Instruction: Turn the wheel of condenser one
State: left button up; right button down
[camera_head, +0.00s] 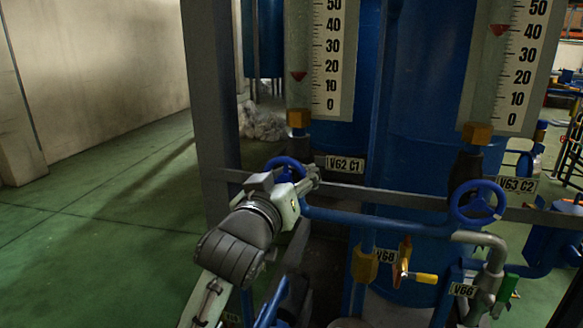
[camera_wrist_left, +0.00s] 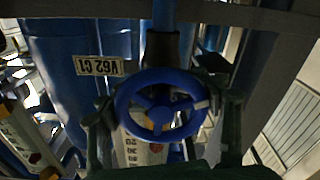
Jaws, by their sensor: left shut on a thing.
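The blue wheel of condenser one (camera_head: 283,162) is beside the label "V62 C1" (camera_head: 345,164), on the left blue column. My left gripper (camera_head: 301,183) is at this wheel and covers much of it in the head view. In the left wrist view the wheel (camera_wrist_left: 160,116) is seen face on, with its spokes and hub. The dark fingers of my left gripper (camera_wrist_left: 167,104) lie on both sides of its rim and are shut on it. The exact contact is too dark to tell. My right gripper is not in view.
A second blue wheel (camera_head: 477,202) by the label "V63 C2" (camera_head: 517,185) is to the right. Below are a blue pipe (camera_head: 380,219) and a small valve with a yellow handle (camera_head: 423,278). A grey post (camera_head: 213,100) stands close left. Green floor (camera_head: 110,215) is clear at left.

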pick_arm(q)
jog(key=shift+n, duration=0.7)
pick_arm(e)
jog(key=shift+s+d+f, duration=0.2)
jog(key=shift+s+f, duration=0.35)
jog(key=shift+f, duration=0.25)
pick_arm(q)
jog(key=o, duration=1.4)
jog(key=shift+c, duration=0.2)
jog(key=v, duration=1.2)
